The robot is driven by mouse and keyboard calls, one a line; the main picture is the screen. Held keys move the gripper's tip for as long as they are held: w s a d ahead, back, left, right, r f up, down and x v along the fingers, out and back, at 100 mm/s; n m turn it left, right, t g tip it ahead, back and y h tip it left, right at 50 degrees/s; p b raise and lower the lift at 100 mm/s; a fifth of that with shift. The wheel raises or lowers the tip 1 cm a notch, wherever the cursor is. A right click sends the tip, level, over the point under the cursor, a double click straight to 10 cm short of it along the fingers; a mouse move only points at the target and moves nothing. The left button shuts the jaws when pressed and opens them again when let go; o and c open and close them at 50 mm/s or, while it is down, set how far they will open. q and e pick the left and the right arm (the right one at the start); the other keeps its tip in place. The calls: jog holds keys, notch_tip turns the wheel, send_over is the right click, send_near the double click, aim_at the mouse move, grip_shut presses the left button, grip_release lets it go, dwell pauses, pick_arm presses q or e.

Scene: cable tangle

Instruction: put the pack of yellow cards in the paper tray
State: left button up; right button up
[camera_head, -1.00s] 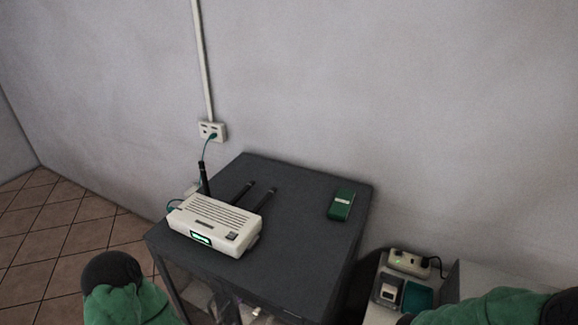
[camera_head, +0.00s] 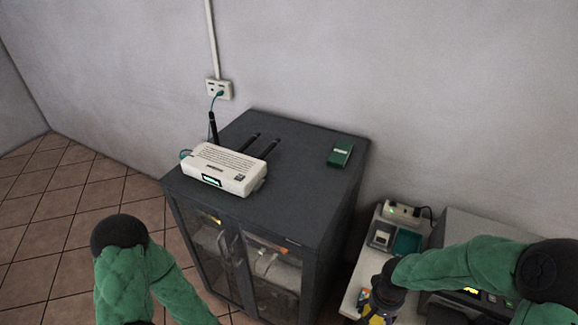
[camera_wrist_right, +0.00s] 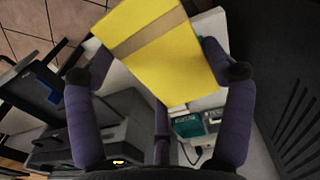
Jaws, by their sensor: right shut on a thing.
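My right gripper (camera_wrist_right: 155,57) is shut on the pack of yellow cards (camera_wrist_right: 185,70), a yellow block with a tan band, with a fingertip at each side. In the head view, my right gripper (camera_head: 383,296) is at the lower right, over the white table; only a bit of the yellow pack (camera_head: 376,320) shows at the bottom edge. My left arm is at the lower left, its gripper out of view. I cannot make out the paper tray for certain in either view.
A dark cabinet (camera_head: 300,180) bears a white router (camera_head: 225,168) with black antennas and a green box (camera_head: 340,152). Right of it, a white table (camera_head: 352,290) holds a power strip (camera_head: 400,212), a small device with a teal part (camera_head: 407,242) and a grey machine (camera_head: 470,228).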

jog(key=w+a+r+n, duration=0.3)
jog(key=w+a, duration=0.5)
jog(key=w, duration=0.3)
jog(key=shift+a+r+n, duration=0.15)
jog(key=shift+r+n, duration=0.15)
jog(key=shift+n, duration=0.3)
